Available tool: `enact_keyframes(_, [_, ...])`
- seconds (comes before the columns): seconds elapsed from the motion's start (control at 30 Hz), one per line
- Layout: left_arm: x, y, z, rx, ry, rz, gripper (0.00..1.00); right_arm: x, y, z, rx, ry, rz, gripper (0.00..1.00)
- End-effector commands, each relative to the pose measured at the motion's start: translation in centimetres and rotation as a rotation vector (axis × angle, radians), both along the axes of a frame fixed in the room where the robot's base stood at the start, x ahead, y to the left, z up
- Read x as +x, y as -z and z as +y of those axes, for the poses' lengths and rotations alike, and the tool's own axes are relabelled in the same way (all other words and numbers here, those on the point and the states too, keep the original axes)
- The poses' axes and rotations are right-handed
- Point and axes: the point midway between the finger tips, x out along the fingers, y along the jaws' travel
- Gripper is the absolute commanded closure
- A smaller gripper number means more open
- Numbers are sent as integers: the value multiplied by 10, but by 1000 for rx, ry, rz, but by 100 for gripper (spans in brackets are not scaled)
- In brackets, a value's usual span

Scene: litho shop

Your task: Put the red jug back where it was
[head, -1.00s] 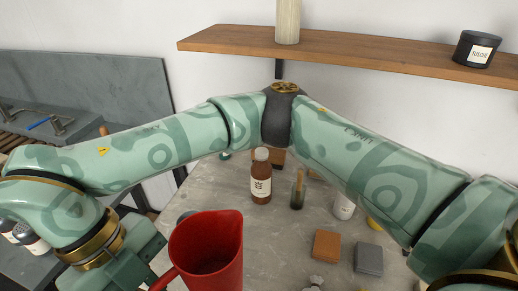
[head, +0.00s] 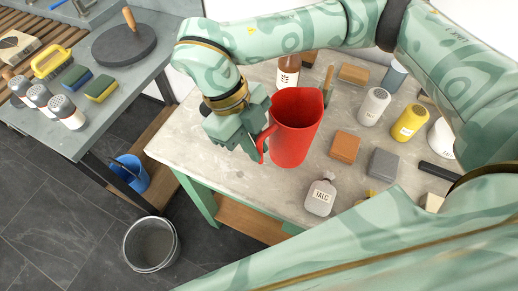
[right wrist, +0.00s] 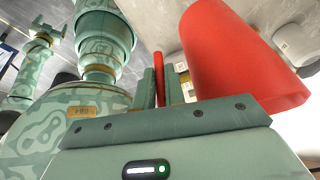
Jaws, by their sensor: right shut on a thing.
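The red jug (head: 296,128) is over the left part of the grey worktop (head: 185,140), mouth up and slightly tilted in the head view. My right gripper (head: 255,140) is shut on its handle, at the jug's left side. In the right wrist view the jug's red body (right wrist: 235,60) is beside the fingers (right wrist: 159,88), with the red handle between them. I cannot tell whether the jug's base touches the worktop.
A yellow bottle (head: 409,122) stands further right. A bucket (head: 150,244) is on the floor. The worktop's left front is bare.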

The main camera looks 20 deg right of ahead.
Motion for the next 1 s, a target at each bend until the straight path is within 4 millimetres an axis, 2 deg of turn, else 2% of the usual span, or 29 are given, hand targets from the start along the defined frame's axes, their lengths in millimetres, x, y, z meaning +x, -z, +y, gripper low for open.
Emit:
enact_keyframes(0.2, [-2, 4, -1, -1, -1, 3, 16, 8, 19, -13, -2, 4, 2, 100])
enact_keyframes(0.3, [-3, 8, -1, -2, -1, 7, 16, 6, 37, -11, -1, 1, 3, 100])
enact_keyframes(0.4, [-4, 10, -2, -3, -1, 9, 16, 7, 45, -11, -1, 0, 1, 100])
enact_keyframes(0.77, [-5, 10, -3, -3, -1, 10, 16, 7, 48, -11, -1, 1, -1, 100])
enact_keyframes(0.8, [-5, 10, -3, -3, -1, 10, 16, 7, 49, -11, -1, 1, -1, 86])
enact_keyframes(0.87, [-5, 10, -3, -3, -1, 10, 16, 7, 48, -11, -1, 0, -2, 69])
enact_keyframes(1.0, [-5, 10, -3, -4, -1, 11, 16, 7, 48, -11, -1, 1, -1, 67])
